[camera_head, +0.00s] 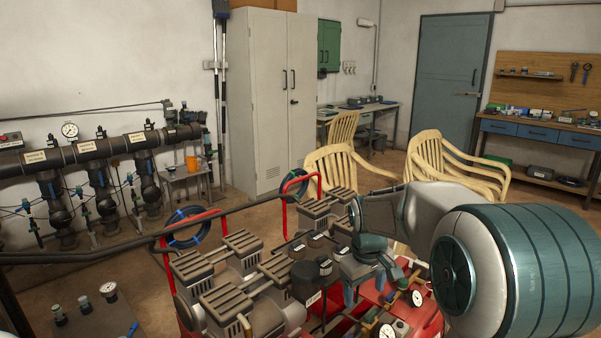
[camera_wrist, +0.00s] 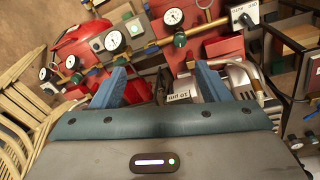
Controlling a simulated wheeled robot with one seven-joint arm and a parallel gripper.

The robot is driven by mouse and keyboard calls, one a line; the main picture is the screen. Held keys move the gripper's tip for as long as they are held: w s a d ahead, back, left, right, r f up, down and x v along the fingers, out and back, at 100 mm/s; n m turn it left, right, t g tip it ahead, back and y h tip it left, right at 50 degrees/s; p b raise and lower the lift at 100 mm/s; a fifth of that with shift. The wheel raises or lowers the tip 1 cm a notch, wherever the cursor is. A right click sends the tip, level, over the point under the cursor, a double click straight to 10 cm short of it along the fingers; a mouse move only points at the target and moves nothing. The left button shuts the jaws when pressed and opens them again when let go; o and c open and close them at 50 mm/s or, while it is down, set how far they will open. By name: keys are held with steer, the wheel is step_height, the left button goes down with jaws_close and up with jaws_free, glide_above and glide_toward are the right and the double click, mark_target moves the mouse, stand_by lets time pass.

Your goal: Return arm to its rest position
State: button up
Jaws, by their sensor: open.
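My arm reaches in from the right in the head view, its large teal and white joint filling the lower right. My gripper (camera_head: 362,285) points down over the red and grey compressor set (camera_head: 235,290). In the wrist view my gripper (camera_wrist: 160,78) shows two blue fingers spread apart with nothing held between them. Behind the fingers are a brass pipe (camera_wrist: 190,38) with pressure gauges (camera_wrist: 115,42) and a red tank (camera_wrist: 85,38). I cannot tell whether the fingers touch any of the machinery.
Cream plastic chairs (camera_head: 432,152) stand behind the arm. A dark pipe manifold (camera_head: 90,150) runs along the left wall. A grey cabinet (camera_head: 268,100) stands at the back, and a workbench (camera_head: 540,132) at the right. Bare floor shows between manifold and compressors.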

steer(key=s+r+m+p, duration=0.2)
steer(key=s+r+p, duration=0.1)
steer(key=s, duration=0.8)
steer(key=s+r+m+t+p, duration=0.1)
steer(key=s+r+m+p, duration=0.2)
steer(key=s, duration=0.9)
steer(key=shift+s+d+r+m+t+y+p, duration=0.2)
steer(key=shift+d+r+m+t+y+p, duration=0.15)
steer(key=shift+r, duration=0.95)
steer(key=shift+a, duration=0.1)
